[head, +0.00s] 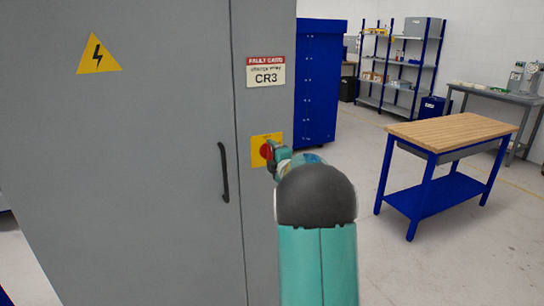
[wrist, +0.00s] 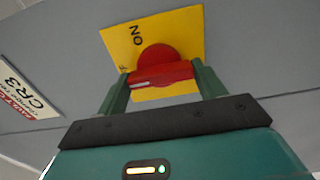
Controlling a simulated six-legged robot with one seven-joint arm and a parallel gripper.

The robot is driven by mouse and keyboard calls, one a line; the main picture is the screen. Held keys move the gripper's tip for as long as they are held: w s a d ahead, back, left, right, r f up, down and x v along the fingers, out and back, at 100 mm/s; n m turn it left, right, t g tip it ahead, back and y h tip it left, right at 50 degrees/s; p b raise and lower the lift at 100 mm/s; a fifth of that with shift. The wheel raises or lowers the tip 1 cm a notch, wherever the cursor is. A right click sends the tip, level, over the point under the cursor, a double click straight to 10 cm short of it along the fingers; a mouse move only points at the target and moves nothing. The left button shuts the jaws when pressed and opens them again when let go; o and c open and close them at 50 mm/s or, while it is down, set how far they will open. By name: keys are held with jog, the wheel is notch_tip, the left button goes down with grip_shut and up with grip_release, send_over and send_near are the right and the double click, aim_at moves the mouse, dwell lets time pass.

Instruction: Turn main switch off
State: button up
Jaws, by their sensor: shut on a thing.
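The main switch is a red rotary knob (wrist: 158,68) on a yellow plate (wrist: 190,35), mounted on the front of a grey cabinet (head: 150,150). The plate reads "ON" in the wrist view; another marking at its left side is mostly hidden. My gripper (wrist: 162,80) is at the switch, with one green finger on each side of the red handle bar, shut on it. In the head view the knob (head: 266,151) shows partly behind my gripper (head: 273,154), and my arm reaches in from the bottom.
A black door handle (head: 224,172) is left of the switch. A fault card (head: 265,72) reading CR3 is above it. A blue cabinet (head: 318,85) stands behind. A wood-topped workbench (head: 452,130) stands to the right, with clear floor before it.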

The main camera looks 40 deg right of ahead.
dwell(0.3)
jog(key=o, duration=1)
jog(key=shift+d, duration=0.1)
jog(key=v, duration=1.4)
jog(key=shift+w+r, duration=0.1)
